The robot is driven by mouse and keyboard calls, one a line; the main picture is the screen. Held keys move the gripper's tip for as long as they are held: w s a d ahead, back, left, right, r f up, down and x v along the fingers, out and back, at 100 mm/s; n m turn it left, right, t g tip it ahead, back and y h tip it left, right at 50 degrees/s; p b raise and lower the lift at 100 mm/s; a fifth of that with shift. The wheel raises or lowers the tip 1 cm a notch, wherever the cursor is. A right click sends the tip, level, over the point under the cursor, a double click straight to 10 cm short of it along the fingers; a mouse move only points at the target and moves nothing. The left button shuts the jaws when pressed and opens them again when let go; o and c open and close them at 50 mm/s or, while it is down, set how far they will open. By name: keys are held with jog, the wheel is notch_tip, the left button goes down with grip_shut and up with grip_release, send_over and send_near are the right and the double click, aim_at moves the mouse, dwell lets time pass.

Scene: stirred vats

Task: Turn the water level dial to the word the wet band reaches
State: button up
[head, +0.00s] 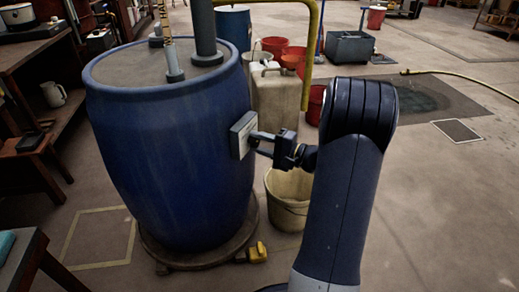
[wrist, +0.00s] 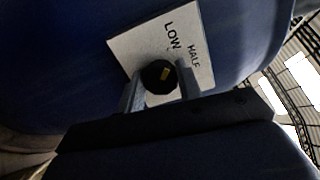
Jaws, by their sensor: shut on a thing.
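The blue vat (head: 170,150) stands upright at left centre with a grey panel (head: 243,135) on its right side. In the wrist view the panel (wrist: 140,45) is white and shows the words LOW and HALF; other words are hidden or out of view. The dial (wrist: 157,80) is a round black knob with a yellow mark on its upper right part, seeming to lean toward HALF. My gripper (head: 258,143) reaches the panel from the right and is shut on the dial, a finger on each side. A pale marked rod (head: 166,35) rises from the lid; I cannot make out a wet band.
A cream bucket (head: 289,200) stands on the floor below my gripper. A yellow pedal-like thing (head: 257,251) is by the vat's base. A pale jerrycan (head: 278,100) and red buckets stand behind. A yellow pipe (head: 312,50) hangs behind the gripper. The floor at right is largely open.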

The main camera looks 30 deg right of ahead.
jog(key=shift+n+b, duration=0.3)
jog(key=shift+n, duration=0.3)
jog(key=o, duration=1)
jog(key=shift+c, duration=0.2)
jog(key=p+v, duration=0.3)
jog(key=v, duration=0.7)
jog(key=shift+s+d, duration=0.2)
jog(key=shift+s, duration=0.15)
